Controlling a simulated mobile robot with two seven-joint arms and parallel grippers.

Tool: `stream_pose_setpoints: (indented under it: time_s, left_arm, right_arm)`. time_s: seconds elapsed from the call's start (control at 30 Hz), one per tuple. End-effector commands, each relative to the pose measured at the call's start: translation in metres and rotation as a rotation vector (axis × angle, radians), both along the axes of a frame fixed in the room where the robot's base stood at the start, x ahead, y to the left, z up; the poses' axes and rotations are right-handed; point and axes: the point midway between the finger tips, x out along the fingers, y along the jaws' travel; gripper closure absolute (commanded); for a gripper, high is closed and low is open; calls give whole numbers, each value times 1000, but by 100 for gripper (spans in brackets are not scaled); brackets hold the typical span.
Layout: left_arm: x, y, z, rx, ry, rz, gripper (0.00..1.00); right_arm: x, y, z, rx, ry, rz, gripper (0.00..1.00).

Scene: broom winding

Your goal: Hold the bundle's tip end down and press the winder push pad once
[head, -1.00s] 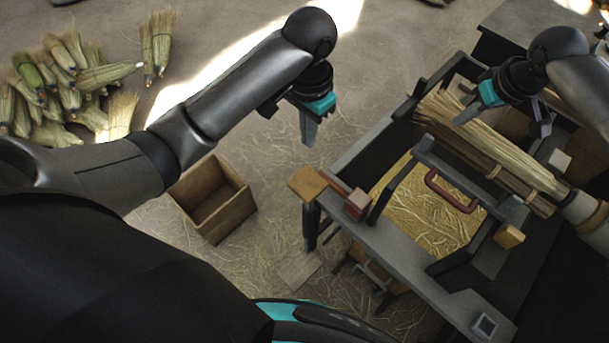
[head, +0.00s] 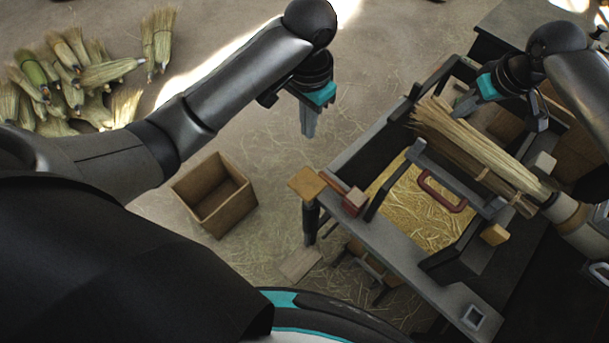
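The bundle of pale straw (head: 480,150) lies across the winder frame (head: 420,225) in the head view. Its loose bristly end is at the upper left and its bound end at the lower right, by a pale sleeve. My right gripper (head: 459,112) is above the bristly end, its narrow fingertips together and at or just over the straw; contact is hard to tell. My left gripper (head: 308,133) hangs in free air, fingers together and empty. Below it, a tan square pad (head: 307,183) sits at the near left corner of the winder, apart from the gripper.
A red block (head: 355,201) sits beside the tan pad, and a red handle (head: 441,190) and yellow block (head: 495,234) are on the winder. An open wooden box (head: 240,207) stands on the straw-strewn floor. Finished brooms (head: 75,75) lie piled at the upper left.

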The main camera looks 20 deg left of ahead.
Motion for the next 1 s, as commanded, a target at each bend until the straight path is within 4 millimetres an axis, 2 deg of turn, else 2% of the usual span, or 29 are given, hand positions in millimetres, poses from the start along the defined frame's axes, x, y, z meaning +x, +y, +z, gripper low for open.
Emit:
stream_pose_setpoints:
  time_s: [0.73, 1.0]
  left_arm:
    - [0, 0, 40, 0, 0, 0, 100]
    - [0, 0, 43, 0, 0, 0, 100]
  right_arm:
    - [0, 0, 33, 0, 0, 0, 100]
    - [0, 0, 35, 0, 0, 0, 100]
